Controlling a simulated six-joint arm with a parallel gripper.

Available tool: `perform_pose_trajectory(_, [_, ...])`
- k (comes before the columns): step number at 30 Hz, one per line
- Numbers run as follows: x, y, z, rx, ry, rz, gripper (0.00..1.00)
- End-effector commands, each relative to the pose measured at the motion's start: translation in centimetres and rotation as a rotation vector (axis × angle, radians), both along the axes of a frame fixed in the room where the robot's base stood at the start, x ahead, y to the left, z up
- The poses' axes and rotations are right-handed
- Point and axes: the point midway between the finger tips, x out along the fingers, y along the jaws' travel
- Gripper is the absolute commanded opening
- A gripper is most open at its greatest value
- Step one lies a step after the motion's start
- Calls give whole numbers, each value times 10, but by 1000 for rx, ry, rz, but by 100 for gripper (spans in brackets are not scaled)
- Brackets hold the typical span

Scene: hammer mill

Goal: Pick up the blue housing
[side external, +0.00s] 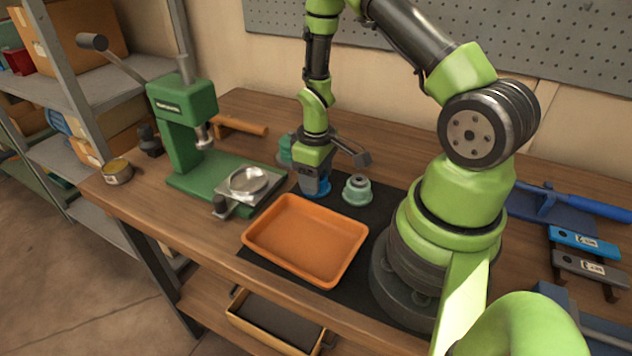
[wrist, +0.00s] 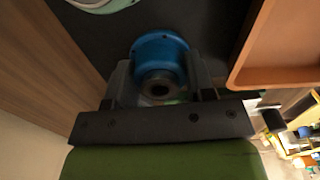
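The blue housing (wrist: 160,46) is a round part with a wide blue flange and a narrower neck with a dark bore. In the side view its blue flange (side external: 317,188) shows low on the dark mat, under my gripper (side external: 315,178). My gripper points down over it. In the wrist view the two fingers of my gripper (wrist: 162,82) stand on either side of the housing. I see no clear gap there, but whether they press on it cannot be told. The fingers hide part of its sides.
A grey-green part (side external: 357,190) stands close to the right of the housing, and another green part (side external: 287,148) is behind. An orange tray (side external: 345,238) lies in front. A green press (side external: 182,125) stands left. Blue and grey tools (side external: 585,240) lie at the right.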

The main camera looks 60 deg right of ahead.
Motion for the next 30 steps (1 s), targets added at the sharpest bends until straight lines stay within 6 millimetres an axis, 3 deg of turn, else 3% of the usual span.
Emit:
perform_pose_trajectory(1, [0, 0, 0, 0, 0, 0, 27])
perform_pose_trajectory(3, [0, 0, 0, 0, 0, 0, 15])
perform_pose_trajectory(14, [1, 0, 7, -1, -2, 0, 15])
perform_pose_trajectory(30, [2, 0, 91, -2, -4, -1, 15])
